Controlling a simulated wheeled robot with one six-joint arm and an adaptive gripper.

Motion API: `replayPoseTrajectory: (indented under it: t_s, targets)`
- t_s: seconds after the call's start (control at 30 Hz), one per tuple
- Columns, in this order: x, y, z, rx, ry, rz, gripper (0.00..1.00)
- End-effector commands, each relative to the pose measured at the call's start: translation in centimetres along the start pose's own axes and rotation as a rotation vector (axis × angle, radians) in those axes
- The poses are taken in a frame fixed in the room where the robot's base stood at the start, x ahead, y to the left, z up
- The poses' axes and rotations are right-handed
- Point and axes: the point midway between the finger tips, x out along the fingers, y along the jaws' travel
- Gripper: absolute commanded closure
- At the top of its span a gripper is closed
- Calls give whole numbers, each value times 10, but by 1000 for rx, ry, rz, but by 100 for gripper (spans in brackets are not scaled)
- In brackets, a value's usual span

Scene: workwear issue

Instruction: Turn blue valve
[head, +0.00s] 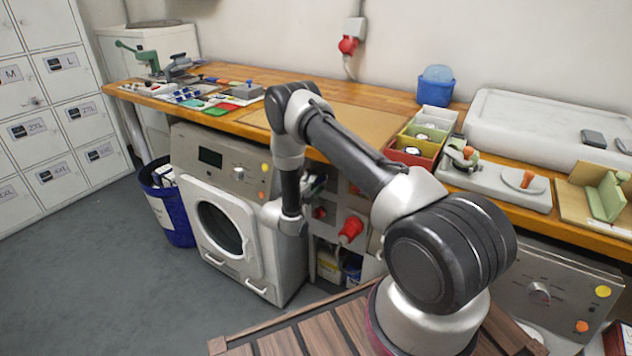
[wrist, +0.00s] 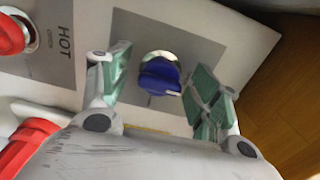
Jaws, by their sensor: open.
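The blue valve (wrist: 160,78) shows in the wrist view as a blue knob on a round metal base, mounted on a grey square of a light panel (wrist: 95,20). My gripper (wrist: 160,90) is open, with one green-padded finger on each side of the knob. A gap shows between the knob and each finger, so I see no contact. How far the fingertips reach along the knob is hard to tell.
A red knob (wrist: 12,35) beside the word HOT is at the left of the wrist view, with another red part (wrist: 25,145) below it. In the head view a white machine (head: 225,215) with a round door stands left of my arm, under the wooden worktop (head: 330,95).

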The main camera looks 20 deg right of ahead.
Motion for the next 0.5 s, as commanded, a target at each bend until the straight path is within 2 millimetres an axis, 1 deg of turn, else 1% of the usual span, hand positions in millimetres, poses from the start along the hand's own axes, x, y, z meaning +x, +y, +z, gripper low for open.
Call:
replayPoseTrajectory:
  t_s: [0.17, 0.3, 0.5]
  targets:
    - [-25, 0, 2, -1, -6, 0, 37]
    - [-58, 0, 2, -1, -7, 1, 37]
    - [-98, 0, 1, -2, -6, 1, 37]
